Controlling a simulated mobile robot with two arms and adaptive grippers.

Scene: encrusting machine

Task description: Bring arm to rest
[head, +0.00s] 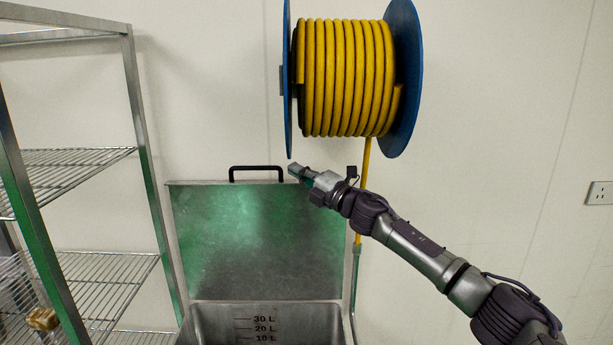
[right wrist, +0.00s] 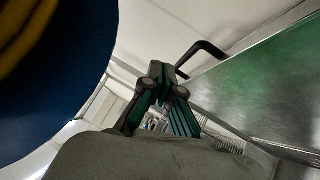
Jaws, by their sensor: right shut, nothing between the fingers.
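My right arm reaches in from the lower right of the head view. Its gripper (head: 297,171) is shut and empty, near the top edge of a metal lid (head: 258,240) and just right of the lid's black handle (head: 256,170). In the right wrist view the gripper (right wrist: 158,72) has its fingers together, with the black handle (right wrist: 203,47) beyond them. I cannot tell whether the gripper touches the lid. My left gripper is not in view.
A metal basin (head: 215,318) with litre marks lies below the raised lid. A blue reel (head: 405,75) with yellow hose (head: 345,78) hangs above the gripper. A wire shelf rack (head: 140,130) stands at left.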

